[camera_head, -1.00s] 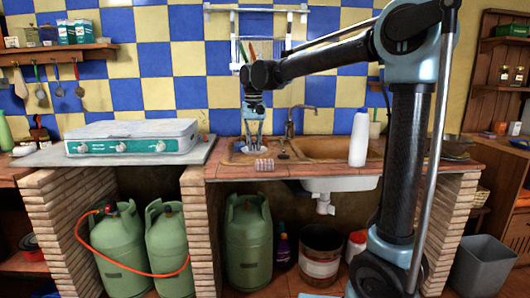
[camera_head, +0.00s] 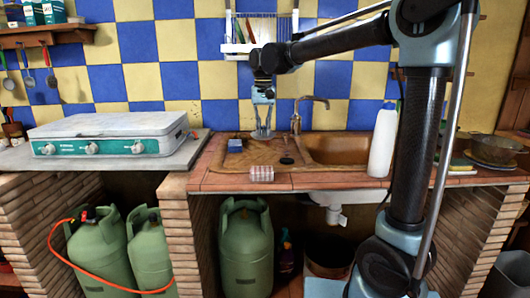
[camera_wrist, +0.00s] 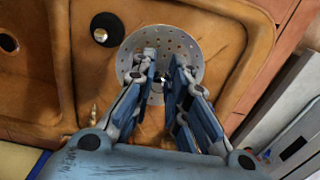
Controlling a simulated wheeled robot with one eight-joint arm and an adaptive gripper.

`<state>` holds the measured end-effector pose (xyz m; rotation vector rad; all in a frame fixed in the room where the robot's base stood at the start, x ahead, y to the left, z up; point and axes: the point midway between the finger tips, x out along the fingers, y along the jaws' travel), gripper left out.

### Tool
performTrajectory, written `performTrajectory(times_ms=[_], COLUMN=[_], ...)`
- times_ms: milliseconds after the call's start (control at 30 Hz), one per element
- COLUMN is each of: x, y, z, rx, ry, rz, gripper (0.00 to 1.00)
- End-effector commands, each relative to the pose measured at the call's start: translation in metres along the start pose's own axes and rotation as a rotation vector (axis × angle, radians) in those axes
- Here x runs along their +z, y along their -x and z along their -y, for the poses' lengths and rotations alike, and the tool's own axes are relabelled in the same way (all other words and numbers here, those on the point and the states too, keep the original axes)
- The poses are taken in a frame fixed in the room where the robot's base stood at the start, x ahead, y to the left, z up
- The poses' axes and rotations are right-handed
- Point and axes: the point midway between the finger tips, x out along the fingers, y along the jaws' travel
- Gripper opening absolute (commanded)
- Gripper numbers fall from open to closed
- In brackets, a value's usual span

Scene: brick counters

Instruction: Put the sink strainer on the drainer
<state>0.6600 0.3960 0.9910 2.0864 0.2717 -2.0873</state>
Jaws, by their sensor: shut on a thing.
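The sink strainer, a pale round disc full of small holes (camera_wrist: 188,45), shows in the wrist view under my fingertips. My gripper (camera_wrist: 164,70) is shut on it near its middle, where the fingers hide part of it. In the head view my gripper (camera_head: 262,134) points down over the drainer, the brown flat part of the sink (camera_head: 232,163) left of the basin. The drainer also shows in the wrist view (camera_wrist: 225,88). I cannot clearly make out the strainer in the head view, nor tell whether it touches the drainer.
A dark round plug (camera_head: 287,160) lies right of my gripper, near the basin (camera_head: 340,148). A tap (camera_head: 297,117) stands behind. A blue sponge (camera_head: 235,145), a pinkish patterned block (camera_head: 261,174) and a white bottle (camera_head: 383,142) are nearby. A wire rack (camera_head: 273,30) hangs above.

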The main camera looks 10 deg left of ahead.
Motion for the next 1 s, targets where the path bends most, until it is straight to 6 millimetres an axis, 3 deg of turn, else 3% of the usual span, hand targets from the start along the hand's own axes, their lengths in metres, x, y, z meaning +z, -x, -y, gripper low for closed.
performTrajectory(times_ms=[500, 800, 1000], x=[0.000, 0.000, 0.000], y=[-0.003, -0.046, -0.060], z=[0.000, 0.001, 0.000], rx=[0.000, 0.000, 0.000], ry=[0.000, 0.001, 0.001], rz=[0.000, 0.000, 0.000], gripper=[0.00, 0.00, 0.00])
